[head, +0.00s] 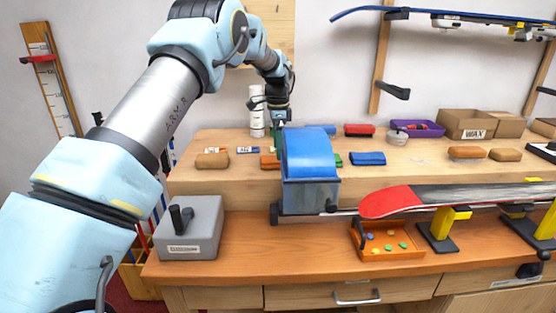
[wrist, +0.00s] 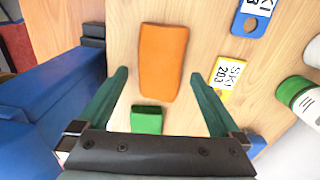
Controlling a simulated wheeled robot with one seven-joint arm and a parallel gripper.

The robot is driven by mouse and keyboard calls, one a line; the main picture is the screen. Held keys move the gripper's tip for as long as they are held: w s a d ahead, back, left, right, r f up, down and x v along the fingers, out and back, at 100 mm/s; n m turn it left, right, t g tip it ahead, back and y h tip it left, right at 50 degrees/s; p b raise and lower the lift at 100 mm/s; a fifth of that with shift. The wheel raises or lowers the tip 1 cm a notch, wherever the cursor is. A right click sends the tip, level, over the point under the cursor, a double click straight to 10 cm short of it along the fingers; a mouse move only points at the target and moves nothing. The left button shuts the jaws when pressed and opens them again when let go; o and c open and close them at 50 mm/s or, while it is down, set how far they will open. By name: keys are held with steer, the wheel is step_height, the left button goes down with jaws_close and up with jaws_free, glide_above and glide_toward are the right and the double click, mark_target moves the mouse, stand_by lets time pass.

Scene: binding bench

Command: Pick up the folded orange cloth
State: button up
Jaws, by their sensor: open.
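The folded orange cloth (wrist: 162,60) lies flat on the wooden shelf in the wrist view, long side pointing away from me. In the head view only a bit of orange (head: 268,162) shows left of the blue machine, which hides the rest. My gripper (wrist: 158,76) is open and empty, its two green fingers spread wide. In the wrist view the cloth's near part appears between the fingertips, with no visible contact. In the head view my gripper (head: 278,138) points down over the shelf, its tips partly hidden behind the machine.
A blue machine (head: 308,155) stands close in front. A small green block (wrist: 147,120) lies below the cloth in the wrist view. A yellow tag (wrist: 222,82), a blue tag (wrist: 250,22) and a white-green bottle (wrist: 300,95) lie to the right there.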

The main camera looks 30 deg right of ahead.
steer(key=shift+f+p, duration=0.45)
steer(key=shift+f, duration=1.25)
steer(key=c, duration=1.1)
step_height(320, 180, up, 10)
steer(key=b, duration=0.3)
